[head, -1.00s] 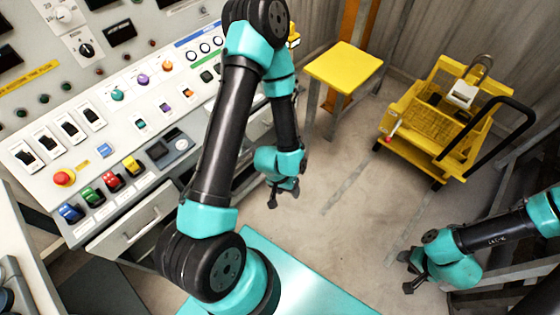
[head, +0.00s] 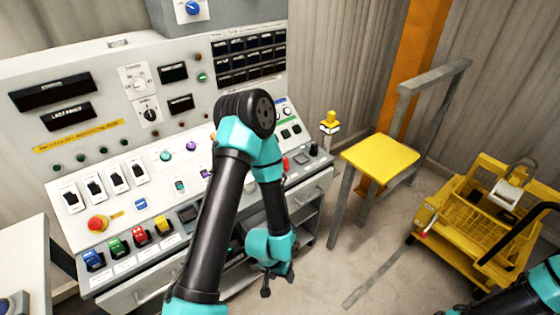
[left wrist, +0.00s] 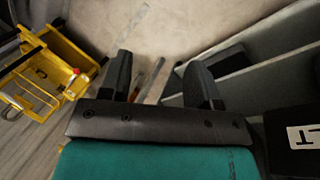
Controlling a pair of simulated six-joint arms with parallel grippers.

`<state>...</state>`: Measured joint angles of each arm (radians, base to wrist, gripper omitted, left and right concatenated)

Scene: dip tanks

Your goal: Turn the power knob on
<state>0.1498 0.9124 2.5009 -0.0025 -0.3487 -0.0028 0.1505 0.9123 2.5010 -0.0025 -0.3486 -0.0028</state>
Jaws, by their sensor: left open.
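The control console (head: 190,75) fills the left and middle of the head view. Its knobs include a blue knob (head: 192,8) on a white plate high up, a black rotary knob (head: 150,115) and a pale dial (head: 139,84) on the upright panel. I cannot read which one is the power knob. My left gripper (head: 277,282) hangs low in front of the console's right part, pointing down and away from these knobs. It also shows in the left wrist view (left wrist: 160,62), open and empty, with floor beyond. My right gripper is outside the picture.
The sloping desk carries a red emergency button (head: 97,223), coloured rockers and several black switches. A yellow-topped stand (head: 380,154) and a yellow cart (head: 485,215) stand on the right. My left arm crosses and hides part of the desk. Open floor lies between console and cart.

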